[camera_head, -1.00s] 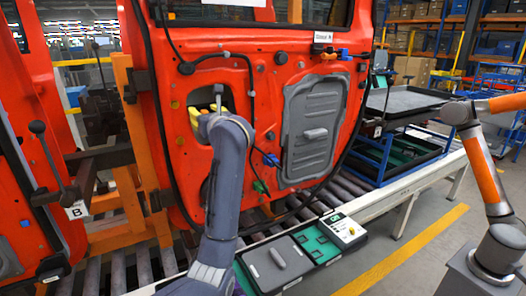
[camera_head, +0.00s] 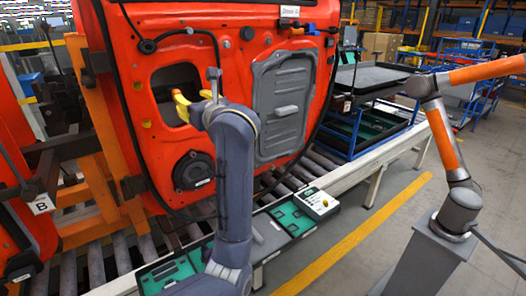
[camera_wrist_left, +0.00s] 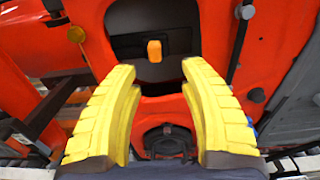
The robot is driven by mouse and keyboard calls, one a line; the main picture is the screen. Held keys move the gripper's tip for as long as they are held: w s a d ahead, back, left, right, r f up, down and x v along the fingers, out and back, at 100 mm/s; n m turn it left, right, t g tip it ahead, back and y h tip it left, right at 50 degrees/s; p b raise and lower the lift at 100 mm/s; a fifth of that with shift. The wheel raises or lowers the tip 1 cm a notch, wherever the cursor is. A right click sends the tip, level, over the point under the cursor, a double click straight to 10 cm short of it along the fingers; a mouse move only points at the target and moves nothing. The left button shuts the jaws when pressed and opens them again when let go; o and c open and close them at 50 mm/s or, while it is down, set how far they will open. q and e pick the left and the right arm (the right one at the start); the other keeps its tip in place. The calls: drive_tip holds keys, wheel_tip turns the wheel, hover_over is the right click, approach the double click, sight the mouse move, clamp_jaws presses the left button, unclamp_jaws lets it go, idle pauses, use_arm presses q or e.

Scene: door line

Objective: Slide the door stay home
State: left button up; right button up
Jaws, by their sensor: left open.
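The red door panel (camera_head: 215,75) stands upright in front of me, with a dark opening (camera_head: 172,80) in its left part. My left gripper (camera_head: 192,99) is at this opening, its yellow fingers apart and empty. In the left wrist view, the open fingers (camera_wrist_left: 157,68) point at the opening. A small orange tab (camera_wrist_left: 154,51) shows on a dark surface there, beyond and between the fingertips and apart from them. It may belong to the door stay; I cannot tell. My arm hides part of the door. My right gripper is not in view.
A round black speaker (camera_head: 193,171) sits below the opening, and a grey panel (camera_head: 283,105) to its right. Green trays (camera_head: 292,218) lie in front of the roller conveyor. A grey-and-orange arm (camera_head: 445,135) stands on a pedestal at right. Another red door is at far left.

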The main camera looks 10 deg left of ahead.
use_arm(q)
drive_tip(key=v, duration=0.7)
drive_tip(key=w+d+r+m+y, duration=0.3)
drive_tip(key=w+m+y, duration=0.1)
drive_tip(key=m+y, duration=0.25)
drive_tip(key=w+d+f+m+t+h, duration=0.4)
drive_tip(key=f+m+t, duration=0.1)
drive_tip(key=f+m, duration=0.5)
drive_tip(key=w+d+f+m+t+h, duration=0.4)
drive_tip(key=d+f+m+t, duration=0.1)
drive_tip(key=f+m, duration=0.4)
drive_tip(key=shift+f+m+h, duration=0.35)
drive_tip(key=shift+f, duration=0.2)
